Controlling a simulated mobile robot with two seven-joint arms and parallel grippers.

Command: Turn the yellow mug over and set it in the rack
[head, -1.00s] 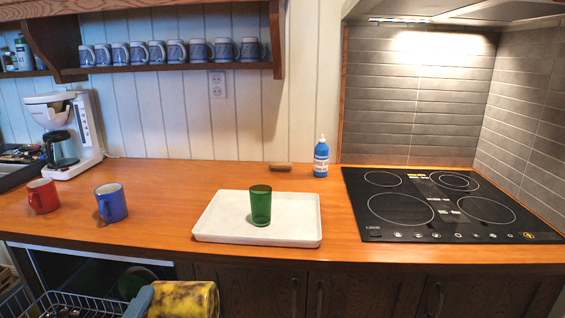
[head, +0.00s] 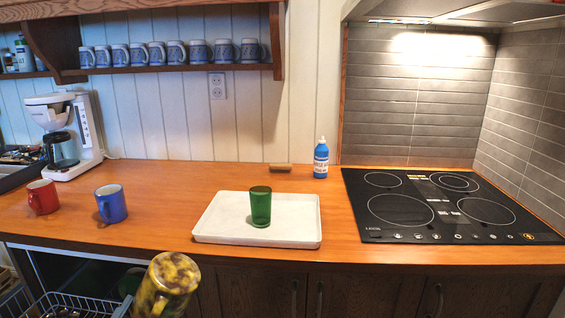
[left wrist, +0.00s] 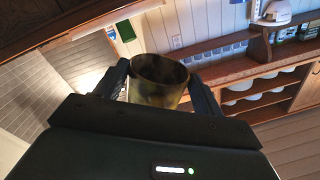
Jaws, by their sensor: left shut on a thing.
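The mottled yellow mug (head: 168,284) is at the bottom of the head view, in front of the counter edge, tilted with one round end up and to the right. Whether that end is its mouth or its base is hard to tell. My left gripper (left wrist: 163,88) is shut on the mug (left wrist: 158,92), one finger on each side, in the left wrist view. The wire rack (head: 68,303) is at the bottom left of the head view, left of and below the mug, partly cut off by the frame. My right gripper is out of view.
A red mug (head: 42,197) and a blue mug (head: 112,204) stand on the counter (head: 160,200). A green cup (head: 260,207) stands on a white tray (head: 215,220). Dark cabinet fronts (head: 365,290) lie below the counter edge. A cooktop (head: 440,207) is at right.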

